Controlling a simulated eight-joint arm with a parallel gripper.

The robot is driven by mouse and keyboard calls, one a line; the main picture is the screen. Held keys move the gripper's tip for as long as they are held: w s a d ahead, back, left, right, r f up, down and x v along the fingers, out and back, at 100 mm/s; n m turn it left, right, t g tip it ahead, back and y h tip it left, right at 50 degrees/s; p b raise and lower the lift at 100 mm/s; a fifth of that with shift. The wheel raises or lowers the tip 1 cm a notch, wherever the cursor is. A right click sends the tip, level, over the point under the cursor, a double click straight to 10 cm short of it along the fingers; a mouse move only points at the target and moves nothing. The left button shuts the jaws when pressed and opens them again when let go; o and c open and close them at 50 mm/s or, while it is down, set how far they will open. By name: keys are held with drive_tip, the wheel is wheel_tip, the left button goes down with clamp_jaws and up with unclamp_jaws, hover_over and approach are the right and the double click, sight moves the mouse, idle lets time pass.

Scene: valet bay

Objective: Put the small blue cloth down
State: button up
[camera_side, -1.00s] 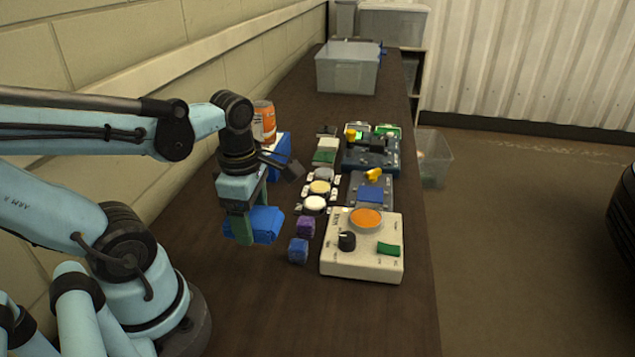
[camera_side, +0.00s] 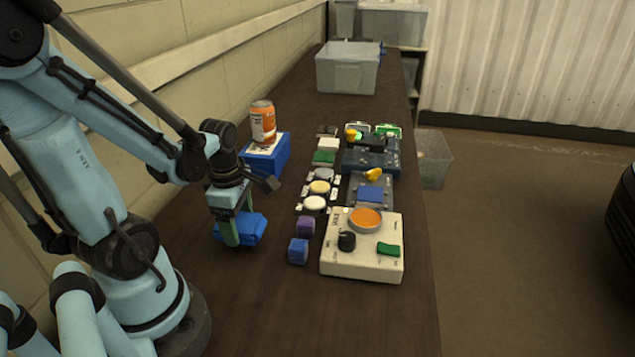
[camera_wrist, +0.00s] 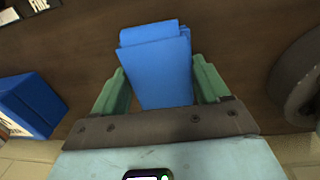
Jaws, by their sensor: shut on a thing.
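The small blue cloth (camera_side: 249,229) is a folded blue bundle at the left part of the dark bench in the side view. My gripper (camera_side: 234,236) points down and is shut on the cloth, with one green finger showing in front of it. In the wrist view the cloth (camera_wrist: 160,65) lies between the two green fingers of my gripper (camera_wrist: 160,92). The cloth is low, close to the bench top; I cannot tell whether it touches.
A blue cube (camera_side: 298,251) and a purple cube (camera_side: 306,226) sit just right of the cloth. A cream control box (camera_side: 362,262) stands beyond them. Behind, a blue box (camera_side: 268,158) carries an orange can (camera_side: 263,122). The front bench area is clear.

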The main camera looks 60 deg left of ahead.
sight(237, 225)
drive_tip(key=shift+f, duration=1)
drive_tip(key=shift+f, duration=0.1)
drive_tip(key=o, duration=1.1)
drive_tip(key=shift+r, duration=6)
drive_tip(key=w+d+m+t, duration=0.3)
drive_tip(key=d+m, duration=0.3)
drive_tip(key=m, duration=0.7)
drive_tip(key=w+d+r+m+t, duration=0.1)
drive_tip(key=w+d+m+t, duration=0.2)
drive_tip(key=m, duration=1.1)
drive_tip(key=shift+w+d+t+h, duration=0.3)
drive_tip(key=shift+w+d, duration=1.35)
drive_tip(key=shift+d, duration=0.15)
